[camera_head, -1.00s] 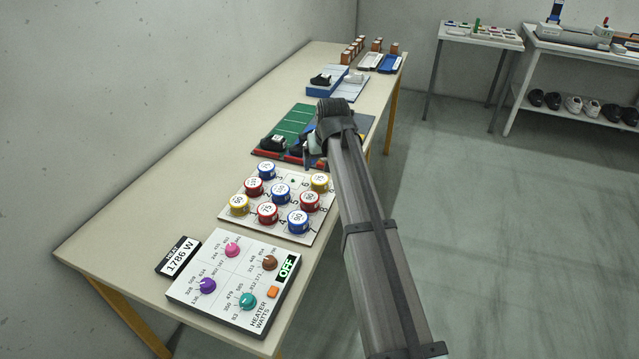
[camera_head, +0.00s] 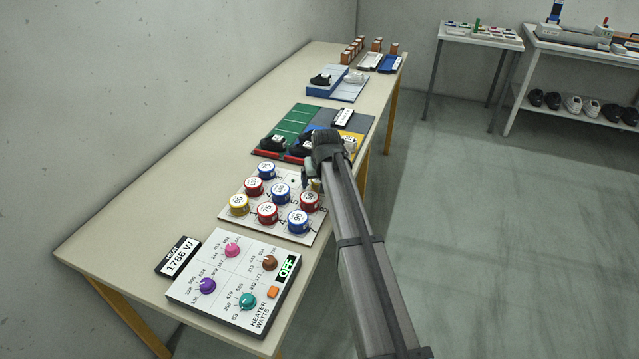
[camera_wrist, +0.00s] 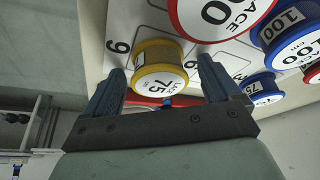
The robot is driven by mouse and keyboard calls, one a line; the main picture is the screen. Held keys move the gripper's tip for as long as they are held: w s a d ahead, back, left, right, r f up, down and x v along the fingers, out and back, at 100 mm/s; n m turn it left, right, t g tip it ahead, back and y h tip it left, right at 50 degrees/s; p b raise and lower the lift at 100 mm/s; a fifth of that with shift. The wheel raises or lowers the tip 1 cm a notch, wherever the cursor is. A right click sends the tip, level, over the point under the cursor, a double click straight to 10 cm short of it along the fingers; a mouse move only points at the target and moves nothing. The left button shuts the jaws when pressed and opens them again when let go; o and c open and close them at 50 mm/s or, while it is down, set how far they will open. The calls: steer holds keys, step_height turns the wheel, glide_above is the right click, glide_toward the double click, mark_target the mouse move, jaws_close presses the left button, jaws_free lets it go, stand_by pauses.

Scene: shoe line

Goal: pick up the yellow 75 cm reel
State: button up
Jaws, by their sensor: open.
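The yellow reel labelled 75 (camera_wrist: 160,66) stands on the white numbered board (camera_wrist: 122,22), beside the printed 9. In the wrist view it lies between the two blue fingers of my gripper (camera_wrist: 162,72), with a visible gap on each side. My gripper is open and holds nothing. In the head view my gripper (camera_head: 311,178) is over the right side of the board, and my wrist hides most of this reel. A second yellow reel (camera_head: 239,204) stands at the board's left; its label is too small to read.
Red and blue reels crowd the board; a red reel (camera_head: 310,202) and a blue reel (camera_head: 298,221) stand close to my gripper. The heater panel (camera_head: 232,290) lies nearer on the table. A coloured tray with black shoes (camera_head: 273,143) lies beyond the board.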

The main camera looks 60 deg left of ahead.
steer(key=shift+c, duration=0.5)
steer(key=c, duration=1)
